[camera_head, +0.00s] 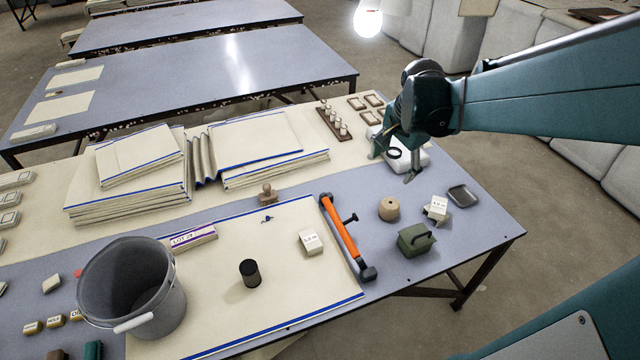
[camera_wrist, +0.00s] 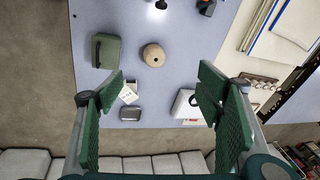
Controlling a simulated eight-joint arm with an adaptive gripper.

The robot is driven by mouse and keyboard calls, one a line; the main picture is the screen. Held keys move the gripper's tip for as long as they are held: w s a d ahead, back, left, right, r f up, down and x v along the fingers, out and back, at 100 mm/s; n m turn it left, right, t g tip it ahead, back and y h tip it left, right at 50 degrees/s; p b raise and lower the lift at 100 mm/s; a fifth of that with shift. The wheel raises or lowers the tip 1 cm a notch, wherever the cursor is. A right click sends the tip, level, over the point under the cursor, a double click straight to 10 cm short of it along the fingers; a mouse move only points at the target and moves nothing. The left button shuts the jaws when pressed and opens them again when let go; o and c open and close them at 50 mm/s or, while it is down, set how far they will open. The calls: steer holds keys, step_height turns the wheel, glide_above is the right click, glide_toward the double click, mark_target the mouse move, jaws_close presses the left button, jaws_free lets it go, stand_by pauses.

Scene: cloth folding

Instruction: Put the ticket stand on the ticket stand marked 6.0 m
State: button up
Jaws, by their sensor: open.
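One ticket stand (camera_head: 310,242), a small cream block with a printed label, sits on the cream cloth (camera_head: 275,290). A second ticket stand (camera_head: 436,208) sits on the bare blue tabletop near the right edge and also shows in the wrist view (camera_wrist: 129,95). Both labels are too small to read surely. My gripper (camera_head: 396,165) is open and empty above the table's far right, over a white box (camera_head: 408,158). In the wrist view my open fingers (camera_wrist: 162,90) flank the picture, with the second stand close to the left finger in the picture.
Near the second stand are a dark tray (camera_head: 463,196), a round tan spool (camera_head: 389,208) and a green case (camera_head: 415,240). An orange-handled tool (camera_head: 341,238) lies along the cloth's edge. A black cylinder (camera_head: 250,273) and a grey bucket (camera_head: 133,288) stand left of it.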

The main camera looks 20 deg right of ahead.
steer(key=s+a+r+n+t, duration=0.1)
steer(key=s+a+n, duration=0.3)
steer(key=a, duration=0.4)
steer(key=s+a+r+n+t, duration=0.2)
steer(key=s+a+n, duration=0.2)
steer(key=a+n, duration=0.2)
steer(key=s+a+r+n+t+y, duration=0.1)
steer(key=s+a+n, duration=0.3)
steer(key=a, duration=0.6)
steer(key=shift+s+a+r+n, duration=0.2)
steer(key=shift+s+r+n, duration=0.15)
steer(key=shift+r+n, duration=0.25)
